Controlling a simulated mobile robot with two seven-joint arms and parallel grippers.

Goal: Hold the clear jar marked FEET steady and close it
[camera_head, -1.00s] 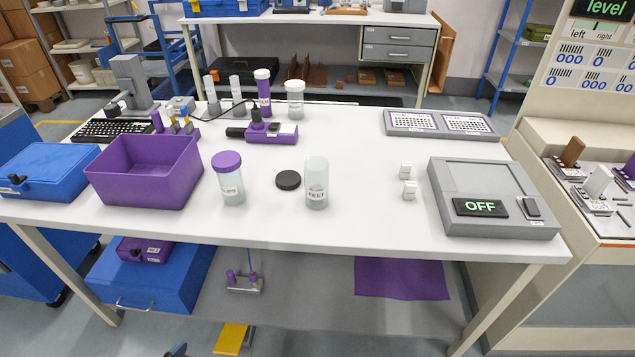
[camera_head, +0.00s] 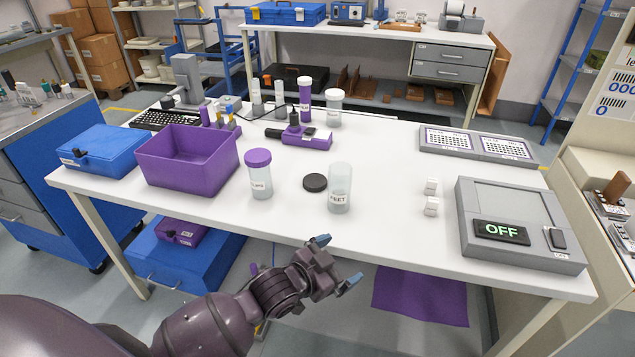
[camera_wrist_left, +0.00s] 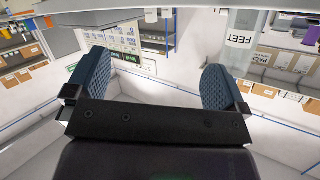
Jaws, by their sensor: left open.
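The clear jar marked FEET (camera_head: 339,190) stands upright and uncapped on the white table. Its label also shows at the top of the left wrist view (camera_wrist_left: 240,38). A round black lid (camera_head: 315,182) lies flat on the table just left of the jar, apart from it. My left gripper (camera_head: 336,263) is open and empty in front of the table's front edge, below and short of the jar. Its two blue finger pads stand wide apart in the left wrist view (camera_wrist_left: 146,85). My right gripper is not in view.
A purple-lidded jar (camera_head: 258,174) stands left of the lid. A purple bin (camera_head: 190,175) and blue case (camera_head: 100,152) are further left. Small white blocks (camera_head: 431,204) and a grey box reading OFF (camera_head: 520,225) are to the right. The table's front edge lies between gripper and jar.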

